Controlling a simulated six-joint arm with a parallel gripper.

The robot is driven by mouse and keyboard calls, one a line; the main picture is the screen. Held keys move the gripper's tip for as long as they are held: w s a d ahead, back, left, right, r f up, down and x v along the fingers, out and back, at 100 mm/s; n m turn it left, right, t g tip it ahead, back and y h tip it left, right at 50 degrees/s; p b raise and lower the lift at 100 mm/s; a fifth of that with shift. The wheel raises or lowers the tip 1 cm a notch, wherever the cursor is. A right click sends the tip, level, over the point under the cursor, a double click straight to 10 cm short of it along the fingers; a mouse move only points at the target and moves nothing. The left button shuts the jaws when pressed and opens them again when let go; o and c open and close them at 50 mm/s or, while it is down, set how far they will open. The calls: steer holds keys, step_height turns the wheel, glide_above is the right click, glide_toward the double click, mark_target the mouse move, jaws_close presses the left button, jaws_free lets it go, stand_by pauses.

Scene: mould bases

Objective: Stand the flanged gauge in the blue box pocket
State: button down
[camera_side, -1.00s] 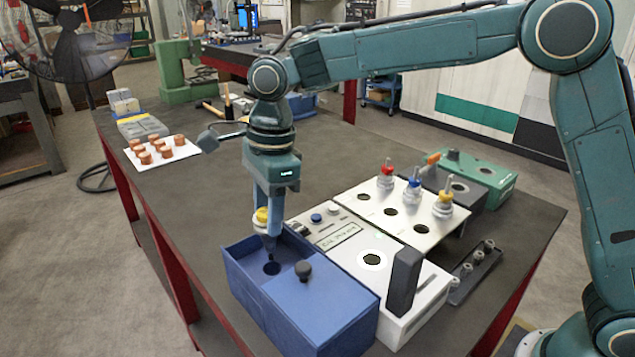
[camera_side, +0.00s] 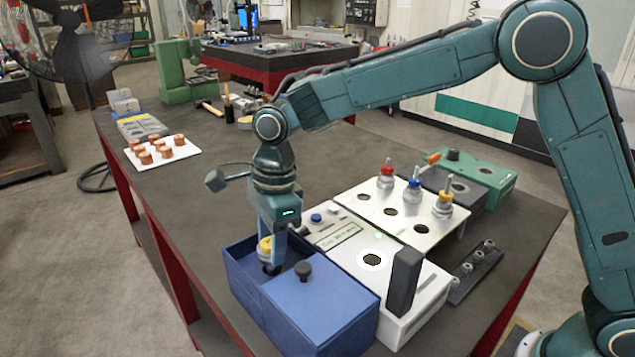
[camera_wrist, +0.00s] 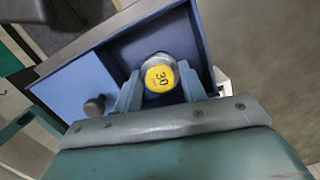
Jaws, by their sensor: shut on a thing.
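The flanged gauge has a yellow cap marked 30 and a grey metal rim; it shows in the side view (camera_side: 264,247) and in the wrist view (camera_wrist: 160,78). My gripper (camera_side: 269,250) is shut on it, with one finger on each side of the cap in the wrist view (camera_wrist: 160,88). The gauge is low inside the open compartment of the blue box (camera_side: 325,303), over the spot of its dark floor hole. It looks about upright. Its lower end and the hole are hidden, so I cannot tell how deep it sits.
A black knob (camera_side: 303,269) stands on the box lid close beside my gripper. A white panel with a ringed hole (camera_side: 374,260) and an upright black block (camera_side: 404,281) lie to the right. Behind stands a white rack (camera_side: 392,213) with several coloured-top gauges.

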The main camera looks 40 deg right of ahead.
steer(key=shift+f, duration=1.25)
steer(key=c, duration=0.7)
jaws_free()
steer(key=r, duration=0.4)
steer(key=d+r, duration=0.1)
steer(key=r, duration=0.8)
steer(key=shift+s+d+r, duration=0.15)
steer(key=shift+d+r, duration=0.15)
steer(key=shift+r, duration=0.05)
